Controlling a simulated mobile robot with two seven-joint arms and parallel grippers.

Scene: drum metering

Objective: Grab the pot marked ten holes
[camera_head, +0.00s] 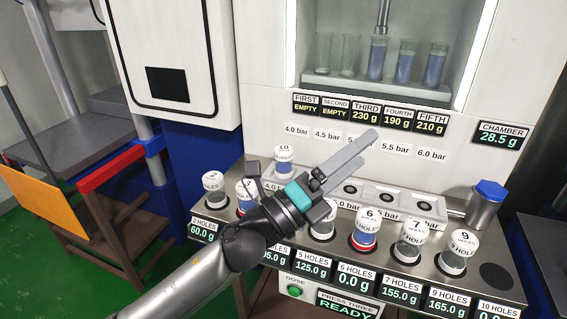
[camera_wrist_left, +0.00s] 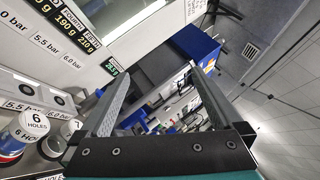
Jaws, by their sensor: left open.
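The pot marked ten holes (camera_head: 284,158) has a white lid reading 10 and some blue showing below it. It stands upright at the left end of the back row, by the 4.0 bar label. My left gripper (camera_head: 366,148) is open and empty. Its fingers point up and right, above the back row and to the right of the pot, apart from it. My left wrist and hand hide part of the bench just below the pot. In the left wrist view the two fingers (camera_wrist_left: 155,72) stand apart with nothing between them. My right gripper is not in view.
Pots marked 6 (camera_head: 367,228), 7 (camera_head: 411,240) and 9 (camera_head: 459,252) stand in the front row, with others at the left. The front-right spot (camera_head: 497,277) is empty. A blue-capped metal cylinder (camera_head: 484,207) stands at the right. Glass tubes fill the lit chamber behind.

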